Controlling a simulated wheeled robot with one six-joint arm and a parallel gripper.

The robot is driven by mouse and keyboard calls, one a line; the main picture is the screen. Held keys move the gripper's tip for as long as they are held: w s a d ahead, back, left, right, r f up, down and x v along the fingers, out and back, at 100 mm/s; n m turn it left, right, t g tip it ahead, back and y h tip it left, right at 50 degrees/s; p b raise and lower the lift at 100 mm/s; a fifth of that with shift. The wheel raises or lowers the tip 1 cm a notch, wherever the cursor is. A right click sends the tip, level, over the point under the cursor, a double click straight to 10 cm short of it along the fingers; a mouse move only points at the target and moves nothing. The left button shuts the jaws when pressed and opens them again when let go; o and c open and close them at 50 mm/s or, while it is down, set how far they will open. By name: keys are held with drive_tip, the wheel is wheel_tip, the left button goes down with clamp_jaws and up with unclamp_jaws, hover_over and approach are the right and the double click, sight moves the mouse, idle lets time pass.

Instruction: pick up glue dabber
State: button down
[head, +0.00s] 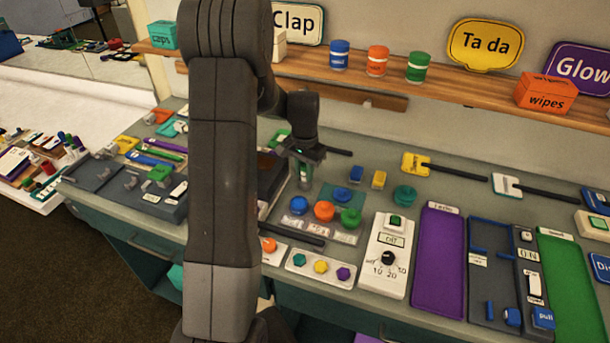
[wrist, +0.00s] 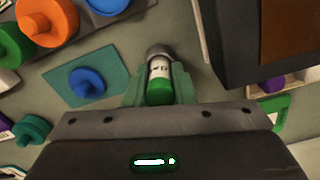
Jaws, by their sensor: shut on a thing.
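The glue dabber (wrist: 159,72) is a small cylinder with a grey end, a white label band and a green part, seen between my fingers in the wrist view. My gripper (wrist: 160,84) is shut on it, one green finger on each side.
A dark box (wrist: 260,40) is close by, partly behind my arm in the head view. A white dial box (head: 386,255) and a purple tray (head: 438,262) lie further right.

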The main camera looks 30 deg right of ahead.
wheel_tip(320, 180, up, 10)
drive_tip(key=shift+r+b, duration=0.1)
drive_tip(key=shift+b, duration=0.7)
